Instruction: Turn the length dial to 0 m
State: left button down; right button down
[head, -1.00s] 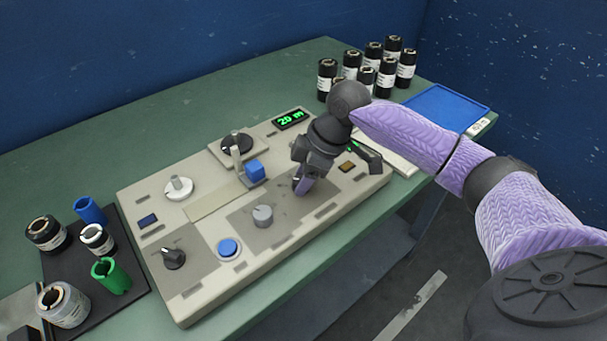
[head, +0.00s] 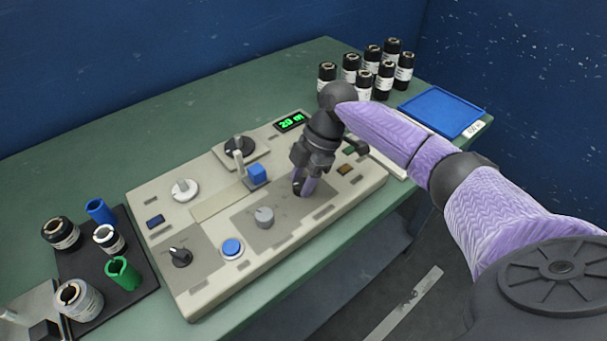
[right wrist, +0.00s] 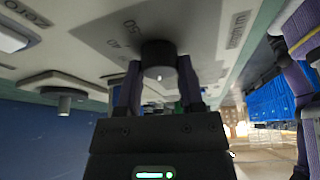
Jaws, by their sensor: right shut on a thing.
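The long beige control panel (head: 200,298) lies on the green table, and its green display (head: 290,122) reads about 20 m. My right gripper (head: 303,187) points down at the right part of the panel. In the right wrist view its two fingers stand on either side of a dark round dial (right wrist: 158,54), shut on it. Scale marks such as 40 and 50 are printed beside this dial. In the head view the gripper mostly hides the dial. My left gripper is in neither view.
Near the gripper are a grey knob (head: 264,217), a blue block (head: 257,174) and a blue button (head: 232,248). A black tray (head: 140,286) with rolls and coloured cores stands at the left. Several black rolls and a blue tray (head: 440,112) stand at the back right.

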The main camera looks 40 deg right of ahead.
jog(key=shift+n+g, duration=0.4)
jog(key=shift+n, duration=0.6)
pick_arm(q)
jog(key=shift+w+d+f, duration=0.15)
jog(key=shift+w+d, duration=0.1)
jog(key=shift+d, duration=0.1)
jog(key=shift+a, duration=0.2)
pick_arm(e)
jog(key=shift+c, duration=1.2)
grip_release()
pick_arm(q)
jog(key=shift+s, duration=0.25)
